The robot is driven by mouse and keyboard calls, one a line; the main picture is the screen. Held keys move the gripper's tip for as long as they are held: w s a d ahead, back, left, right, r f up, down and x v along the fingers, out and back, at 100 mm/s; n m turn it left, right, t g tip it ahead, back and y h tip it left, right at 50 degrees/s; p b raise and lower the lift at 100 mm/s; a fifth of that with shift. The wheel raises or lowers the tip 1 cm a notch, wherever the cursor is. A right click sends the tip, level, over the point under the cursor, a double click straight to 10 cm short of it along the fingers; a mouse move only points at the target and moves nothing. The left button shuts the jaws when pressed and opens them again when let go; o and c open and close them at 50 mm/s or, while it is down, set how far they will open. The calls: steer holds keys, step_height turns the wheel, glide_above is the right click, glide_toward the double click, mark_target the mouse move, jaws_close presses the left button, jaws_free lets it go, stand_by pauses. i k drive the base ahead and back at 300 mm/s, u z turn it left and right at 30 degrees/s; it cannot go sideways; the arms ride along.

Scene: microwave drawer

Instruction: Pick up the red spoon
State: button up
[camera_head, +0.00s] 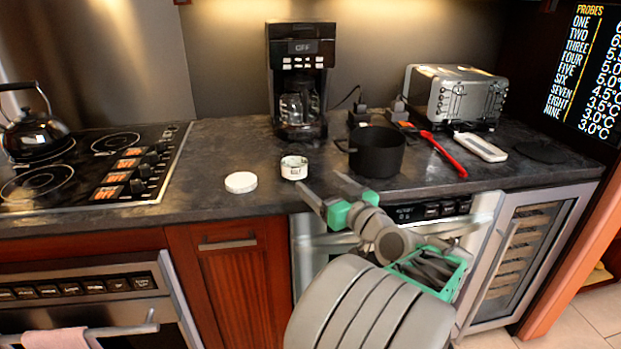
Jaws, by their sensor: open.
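The red spoon (443,153) lies on the dark countertop, right of the black pot (377,152). It lies at a slant, with one end near the toaster and the other nearer the counter's front edge. My gripper (322,184) is open and looks empty. It is by the counter's front edge, in front of the small white labelled bowl and left of the pot. The spoon is well to the right of my gripper, with the pot partly between them. Its height above the counter is hard to tell.
A white remote-like object (480,147) lies right of the spoon. A silver toaster (454,95) stands behind. A coffee maker (299,80), a white bowl (294,168) and a white round lid (240,182) are to the left. The counter in front of the spoon is clear.

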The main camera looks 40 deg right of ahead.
mark_target(424, 135)
steer(key=z, duration=2.3)
